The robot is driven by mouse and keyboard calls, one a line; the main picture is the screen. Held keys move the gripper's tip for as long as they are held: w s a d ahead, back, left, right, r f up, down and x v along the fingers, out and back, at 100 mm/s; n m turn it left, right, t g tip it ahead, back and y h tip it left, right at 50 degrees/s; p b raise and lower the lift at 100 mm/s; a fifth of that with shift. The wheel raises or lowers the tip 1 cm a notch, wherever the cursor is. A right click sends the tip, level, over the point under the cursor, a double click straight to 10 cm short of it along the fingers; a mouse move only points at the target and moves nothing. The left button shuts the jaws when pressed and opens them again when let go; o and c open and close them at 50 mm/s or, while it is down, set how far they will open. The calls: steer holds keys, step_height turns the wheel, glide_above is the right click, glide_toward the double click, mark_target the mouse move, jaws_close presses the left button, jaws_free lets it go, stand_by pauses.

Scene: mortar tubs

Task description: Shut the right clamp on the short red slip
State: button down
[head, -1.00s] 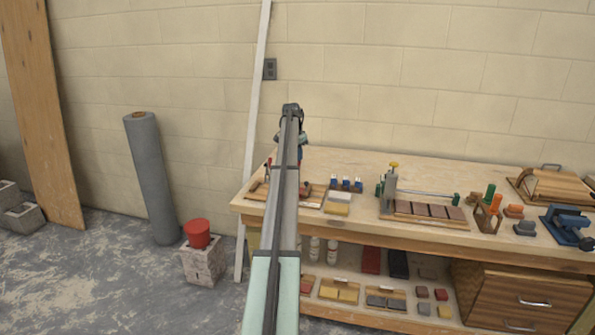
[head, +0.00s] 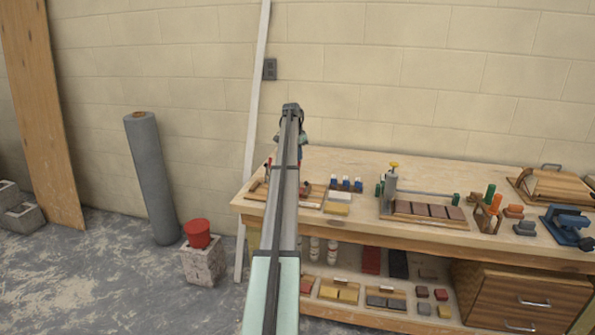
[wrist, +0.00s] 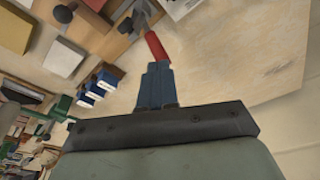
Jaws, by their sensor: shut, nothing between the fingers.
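My gripper (wrist: 158,68) is shut, its two blue fingers together with nothing between them. In the head view my arm hides most of it. Just beyond the fingertips in the wrist view is a red handle-like part (wrist: 156,45) joined to grey metal (wrist: 141,18); it may belong to a clamp, but I cannot tell, nor whether the fingers touch it. A small red piece (wrist: 96,4) shows at the top edge of the wrist view beside brown wood; I cannot tell if it is the short red slip. The clamp's jaws are not clear.
Several blue blocks (head: 346,184) stand on the workbench (head: 350,236), near a white block and a yellow block (head: 337,209). A fixture with brown tiles (head: 428,210) and an upright post stands to their right. The bare bench top (wrist: 230,60) lies right of the fingers in the wrist view.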

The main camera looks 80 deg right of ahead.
steer(key=shift+d+f, duration=0.1)
steer(key=shift+f, duration=0.05)
stand_by(0.5)
steer(key=shift+d+f, duration=0.4)
steer(key=shift+f, duration=0.25)
steer(key=shift+d+f, duration=0.1)
steer(key=shift+f, duration=0.1)
steer(key=shift+d+f, duration=0.25)
steer(key=shift+f, duration=0.3)
steer(key=shift+r, duration=3.55)
